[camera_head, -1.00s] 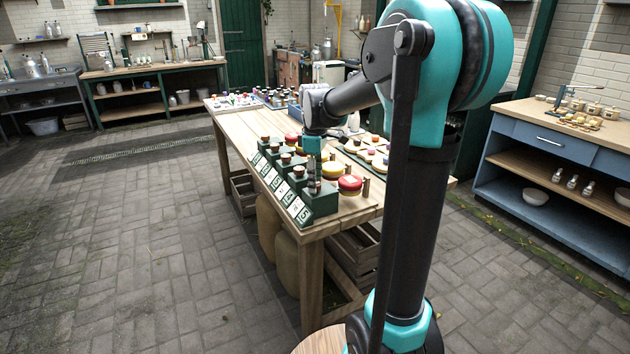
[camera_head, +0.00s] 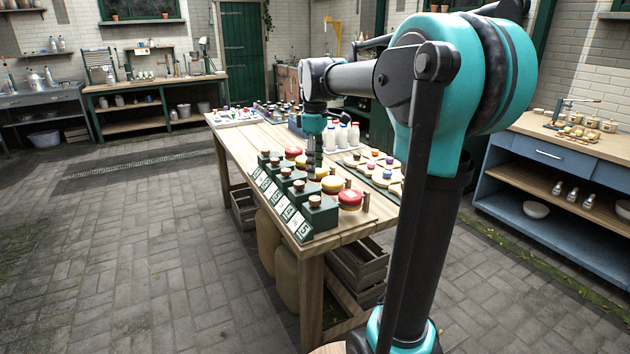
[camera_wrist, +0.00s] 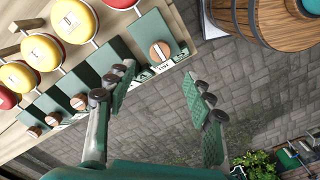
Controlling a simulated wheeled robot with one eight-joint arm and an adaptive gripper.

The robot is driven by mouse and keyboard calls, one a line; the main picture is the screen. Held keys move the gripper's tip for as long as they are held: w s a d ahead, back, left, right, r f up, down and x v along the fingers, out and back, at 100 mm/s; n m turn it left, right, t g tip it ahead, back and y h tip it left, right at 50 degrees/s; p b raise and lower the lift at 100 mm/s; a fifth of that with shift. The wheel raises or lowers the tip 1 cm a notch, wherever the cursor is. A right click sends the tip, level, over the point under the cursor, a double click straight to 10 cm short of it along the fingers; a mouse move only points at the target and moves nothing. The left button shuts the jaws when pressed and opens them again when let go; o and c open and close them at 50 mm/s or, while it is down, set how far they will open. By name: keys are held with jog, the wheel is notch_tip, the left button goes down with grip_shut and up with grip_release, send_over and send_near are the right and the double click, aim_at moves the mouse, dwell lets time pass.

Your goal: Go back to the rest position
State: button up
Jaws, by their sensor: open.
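My gripper (camera_head: 311,165) hangs pointing down above the work table (camera_head: 345,238), over the row of dark green blocks. In the wrist view my gripper (camera_wrist: 164,82) has its two fingers spread wide with nothing between them. The green blocks (camera_head: 320,216) carry numbered labels and corked brown tops, and stand along the table's left edge. In the wrist view a corked top (camera_wrist: 160,51) shows beyond the fingers.
Red and yellow round pieces (camera_head: 350,199) sit beside the blocks. White bottles (camera_head: 343,134) and a green tray (camera_head: 379,185) with small pieces are farther right. A blue shelf unit (camera_head: 530,160) stands at right. A wooden barrel (camera_wrist: 258,22) shows in the wrist view. The left floor is clear.

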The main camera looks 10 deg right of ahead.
notch_tip(320, 180, up, 2)
dwell(0.4)
jog(key=s+d+f+m+t, duration=0.2)
jog(key=s+f+m, duration=0.4)
jog(key=s+f, duration=0.5)
jog(key=s+d+f+m+t, duration=0.2)
jog(key=s+f+m, duration=0.4)
jog(key=s+f, duration=0.4)
notch_tip(320, 180, down, 6)
jog(key=shift+s+d+f+m, duration=0.2)
jog(key=shift+s+d+m, duration=0.05)
jog(key=shift+s+m, duration=0.15)
jog(key=shift+w+a, duration=0.1)
